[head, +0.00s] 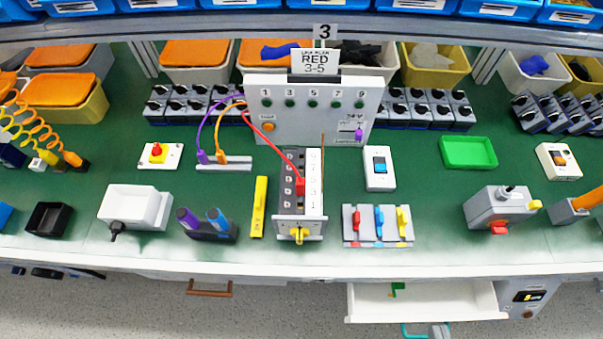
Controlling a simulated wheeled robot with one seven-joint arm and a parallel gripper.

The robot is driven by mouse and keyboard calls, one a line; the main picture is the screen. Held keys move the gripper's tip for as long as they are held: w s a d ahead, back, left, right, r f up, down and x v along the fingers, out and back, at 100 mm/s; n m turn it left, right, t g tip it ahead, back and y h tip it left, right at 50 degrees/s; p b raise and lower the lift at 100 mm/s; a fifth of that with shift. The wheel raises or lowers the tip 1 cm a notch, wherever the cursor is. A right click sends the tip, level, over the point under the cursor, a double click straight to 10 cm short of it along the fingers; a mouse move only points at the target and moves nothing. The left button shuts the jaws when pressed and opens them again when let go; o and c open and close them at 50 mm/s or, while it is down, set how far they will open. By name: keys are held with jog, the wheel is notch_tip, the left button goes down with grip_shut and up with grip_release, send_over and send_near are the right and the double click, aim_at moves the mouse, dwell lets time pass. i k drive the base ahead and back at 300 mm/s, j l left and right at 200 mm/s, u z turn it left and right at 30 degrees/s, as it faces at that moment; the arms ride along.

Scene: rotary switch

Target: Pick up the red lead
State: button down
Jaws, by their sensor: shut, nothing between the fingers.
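The red lead (262,142) runs from the left side of the upright white panel (290,85) in an arc down to the right. Its red plug (300,187) sits on the rotary switch block (315,205) in the middle of the bench. I cannot tell whether the plug is seated in a socket. A yellow knob (298,234) is on the block's front. A sign (315,61) above the panel reads "RED 3-5", with a "3" plate on top. My gripper is not in the head view.
Purple (205,125) and orange (220,130) leads end at a small strip left of the block. A yellow bar (259,207) lies close to its left. Colored switches (378,226) and a rocker switch (379,168) are to its right. An open drawer (425,300) juts out below.

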aim_at(300, 186)
jog(key=i+l, duration=0.15)
jog(key=i+l+u, duration=0.25)
jog(key=l+u, duration=0.25)
jog(key=i+l+u, duration=0.2)
jog(key=l, duration=0.25)
jog(key=k+j, duration=0.05)
